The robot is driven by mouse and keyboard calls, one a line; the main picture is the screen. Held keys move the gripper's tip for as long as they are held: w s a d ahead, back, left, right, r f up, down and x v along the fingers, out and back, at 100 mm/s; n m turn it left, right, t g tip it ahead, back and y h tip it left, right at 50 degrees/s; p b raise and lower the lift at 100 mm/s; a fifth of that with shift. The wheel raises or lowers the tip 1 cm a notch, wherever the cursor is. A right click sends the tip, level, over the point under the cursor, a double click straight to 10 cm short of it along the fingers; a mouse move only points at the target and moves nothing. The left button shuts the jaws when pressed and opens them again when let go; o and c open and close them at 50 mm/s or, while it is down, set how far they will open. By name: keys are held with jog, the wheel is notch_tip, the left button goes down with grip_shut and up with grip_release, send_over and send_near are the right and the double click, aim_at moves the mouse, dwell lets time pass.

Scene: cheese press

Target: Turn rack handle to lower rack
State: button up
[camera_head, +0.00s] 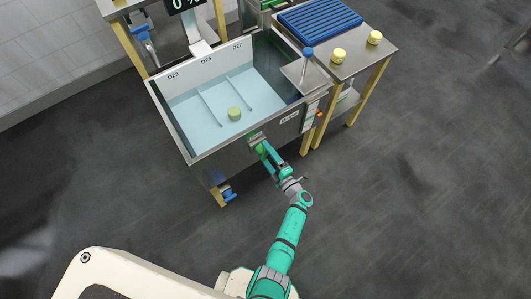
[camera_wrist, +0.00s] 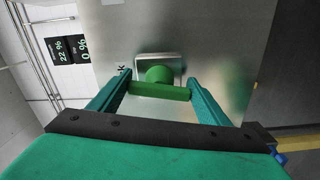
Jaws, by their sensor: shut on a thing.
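The green rack handle (camera_wrist: 160,90) is a crossbar on a round hub, mounted on a square metal plate on the tank's front wall. In the wrist view its bar lies nearly level. My gripper (camera_wrist: 160,84) is shut on the handle, one teal finger at each end of the bar. In the head view my gripper (camera_head: 262,147) reaches the front wall of the steel tank (camera_head: 221,163), and the handle is mostly hidden there. The rack itself cannot be made out clearly.
The tank holds pale liquid with a yellow-green round piece (camera_head: 234,113) in it. A steel table (camera_head: 357,62) on the right carries a blue slatted mat (camera_head: 319,18) and yellow round pieces (camera_head: 375,37). The dark floor around my arm is clear.

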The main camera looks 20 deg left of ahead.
jog(key=m, duration=0.6)
jog(key=shift+s+f+m, duration=0.15)
jog(key=shift+f+m, duration=0.1)
jog(key=shift+m, duration=0.05)
jog(key=m, duration=0.5)
jog(key=shift+s+a+f, duration=0.1)
dwell(0.3)
jog(key=o, duration=1.1)
jog(key=shift+c, duration=0.2)
jog(key=v, duration=1)
jog(key=shift+s+d, duration=0.25)
jog(key=shift+d, duration=0.05)
